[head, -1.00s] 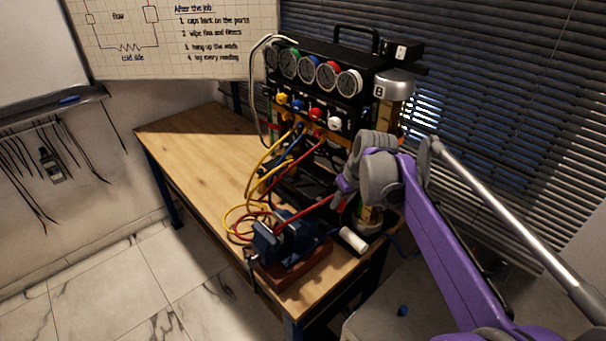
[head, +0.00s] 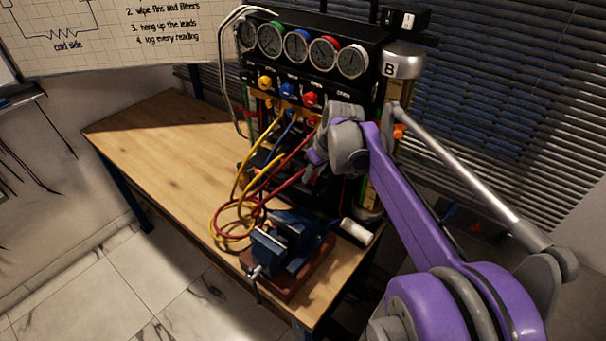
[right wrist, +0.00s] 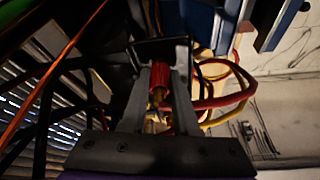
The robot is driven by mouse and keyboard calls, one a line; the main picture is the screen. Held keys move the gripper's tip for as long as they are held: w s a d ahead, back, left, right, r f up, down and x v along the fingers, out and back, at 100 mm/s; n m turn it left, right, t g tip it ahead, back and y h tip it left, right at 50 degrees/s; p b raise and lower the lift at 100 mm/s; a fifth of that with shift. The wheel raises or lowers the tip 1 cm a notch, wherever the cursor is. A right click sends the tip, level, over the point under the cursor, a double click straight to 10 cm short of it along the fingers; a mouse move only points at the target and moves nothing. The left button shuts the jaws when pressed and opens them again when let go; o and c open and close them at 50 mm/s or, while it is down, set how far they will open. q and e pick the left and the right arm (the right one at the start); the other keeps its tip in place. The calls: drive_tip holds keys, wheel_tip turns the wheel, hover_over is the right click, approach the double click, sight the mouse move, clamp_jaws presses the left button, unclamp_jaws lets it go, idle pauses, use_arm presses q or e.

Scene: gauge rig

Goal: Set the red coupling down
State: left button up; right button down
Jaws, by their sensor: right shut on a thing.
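My right gripper (head: 316,168) is in front of the gauge rig, above and behind the blue vise. In the right wrist view its two fingers (right wrist: 161,78) are shut on the red coupling (right wrist: 159,74), which has a brass end toward the palm. The coupling is hard to make out in the head view, where the gripper covers it. A red hose (head: 281,188) runs from near the gripper down to the loops on the bench. I cannot tell whether the coupling touches anything below it. My left gripper is not in view.
The gauge rig (head: 315,28) with several dials and coloured knobs stands at the back. The blue vise (head: 287,243), a white roll (head: 356,232) and looped yellow and red hoses (head: 222,228) crowd the front right. The bench's left part (head: 150,130) is clear.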

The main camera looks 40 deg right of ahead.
drive_tip(key=shift+a+f, duration=0.15)
drive_tip(key=shift+f, duration=0.15)
drive_tip(key=shift+a+r, duration=0.1)
drive_tip(key=shift+r, duration=0.1)
drive_tip(key=shift+d+f, duration=0.15)
drive_tip(key=shift+d, duration=0.1)
drive_tip(key=c, duration=0.9)
unclamp_jaws()
drive_tip(key=shift+c, duration=0.2)
drive_tip(key=shift+a, duration=0.1)
